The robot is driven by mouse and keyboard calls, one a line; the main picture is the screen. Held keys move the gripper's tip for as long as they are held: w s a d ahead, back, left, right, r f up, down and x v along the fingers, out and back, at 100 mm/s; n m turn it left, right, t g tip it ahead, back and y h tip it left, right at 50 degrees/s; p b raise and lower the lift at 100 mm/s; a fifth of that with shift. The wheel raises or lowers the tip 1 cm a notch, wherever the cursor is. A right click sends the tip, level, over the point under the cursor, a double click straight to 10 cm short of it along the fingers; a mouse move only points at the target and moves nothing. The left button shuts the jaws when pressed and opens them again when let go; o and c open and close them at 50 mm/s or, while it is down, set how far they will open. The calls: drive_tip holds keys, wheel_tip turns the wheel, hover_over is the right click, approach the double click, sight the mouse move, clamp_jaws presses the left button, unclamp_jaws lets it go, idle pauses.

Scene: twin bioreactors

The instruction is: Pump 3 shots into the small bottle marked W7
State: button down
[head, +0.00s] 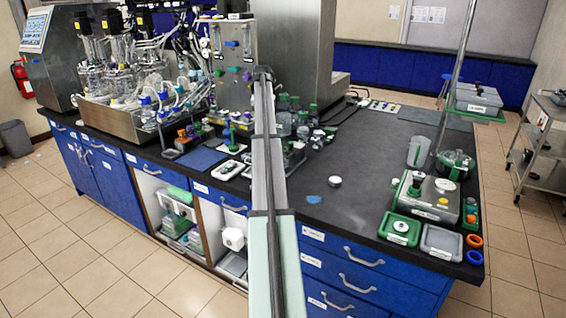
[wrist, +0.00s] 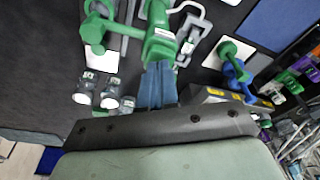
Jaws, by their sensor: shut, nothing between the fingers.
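In the wrist view my gripper (wrist: 158,68) is shut and empty, its blue fingertips together. They are at or just over the near end of a green pump head (wrist: 161,35); contact cannot be told. Small grey-capped bottles with white labels stand to the left: one bottle (wrist: 86,85), another (wrist: 109,93) and a third (wrist: 126,104). Their marks are too small to read, so I cannot tell which is W7. Another green pump head (wrist: 97,28) is at upper left. In the head view my arm hides my gripper.
A green and blue pump pair (wrist: 234,70) stands right of my gripper. A blue mat (wrist: 280,22) lies beyond it. In the head view, green-capped bottles (head: 302,118) stand right of my arm, and the dark bench top (head: 345,215) is mostly clear in front.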

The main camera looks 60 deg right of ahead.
drive_tip(key=shift+d+v, duration=0.15)
drive_tip(key=shift+v, duration=0.65)
drive_tip(key=shift+d+v, duration=0.1)
drive_tip(key=shift+v, duration=0.65)
drive_tip(key=shift+w+r, duration=0.15)
drive_tip(key=shift+r, duration=0.05)
drive_tip(key=v, duration=0.3)
drive_tip(key=d+v, duration=0.1)
drive_tip(key=v, duration=0.1)
drive_tip(key=shift+w+r, duration=0.25)
drive_tip(key=shift+r, duration=0.2)
